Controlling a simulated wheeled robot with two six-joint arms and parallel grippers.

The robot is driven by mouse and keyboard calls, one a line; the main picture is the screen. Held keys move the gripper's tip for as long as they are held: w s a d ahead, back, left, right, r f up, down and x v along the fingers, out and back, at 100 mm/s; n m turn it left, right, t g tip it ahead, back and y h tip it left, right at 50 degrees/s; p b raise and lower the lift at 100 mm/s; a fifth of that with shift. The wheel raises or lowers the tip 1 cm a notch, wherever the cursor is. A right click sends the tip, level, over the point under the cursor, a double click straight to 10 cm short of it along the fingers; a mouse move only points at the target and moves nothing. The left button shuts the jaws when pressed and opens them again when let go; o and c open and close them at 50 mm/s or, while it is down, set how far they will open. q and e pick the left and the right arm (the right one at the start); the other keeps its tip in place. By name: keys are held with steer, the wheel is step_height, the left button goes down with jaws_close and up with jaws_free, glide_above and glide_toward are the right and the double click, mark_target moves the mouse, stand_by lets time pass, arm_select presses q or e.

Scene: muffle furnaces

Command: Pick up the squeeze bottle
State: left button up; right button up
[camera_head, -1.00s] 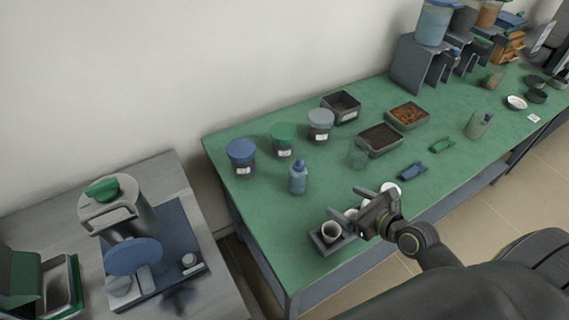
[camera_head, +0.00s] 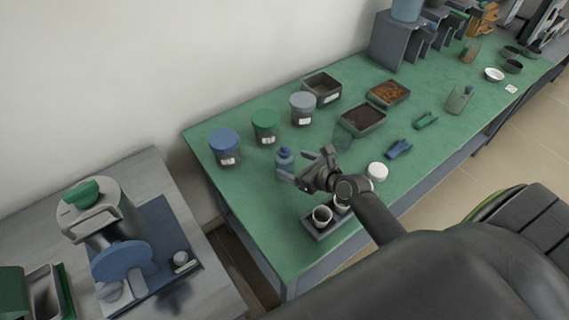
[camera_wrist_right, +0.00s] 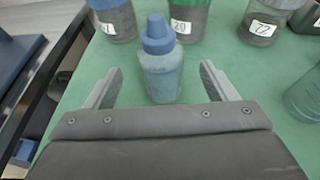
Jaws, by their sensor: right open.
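The squeeze bottle (camera_head: 284,158) is small and translucent blue with a darker blue cap. It stands upright on the green bench, in front of the lidded jars. In the right wrist view the squeeze bottle (camera_wrist_right: 160,66) is ahead of my right gripper (camera_wrist_right: 160,85), and its lower part lies between the two fingers. The fingers are apart, with visible gaps to the bottle on both sides. In the head view my right gripper (camera_head: 305,168) is at the bottle's right. My left gripper is not in view.
Jars with a blue lid (camera_head: 223,140), a green lid (camera_head: 265,122) and a grey lid (camera_head: 302,103) stand behind the bottle. A dark tray with white cups (camera_head: 322,215) lies in front. A clear beaker (camera_head: 342,138) is to the right. A side table (camera_head: 155,172) stands left.

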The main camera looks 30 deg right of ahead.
mark_target(291, 160)
steer(key=shift+x, duration=2.7)
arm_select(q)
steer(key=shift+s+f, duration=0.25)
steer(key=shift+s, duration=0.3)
arm_select(e)
steer(key=shift+d, duration=0.1)
steer(key=c, duration=1.7)
steer(key=shift+r, duration=0.1)
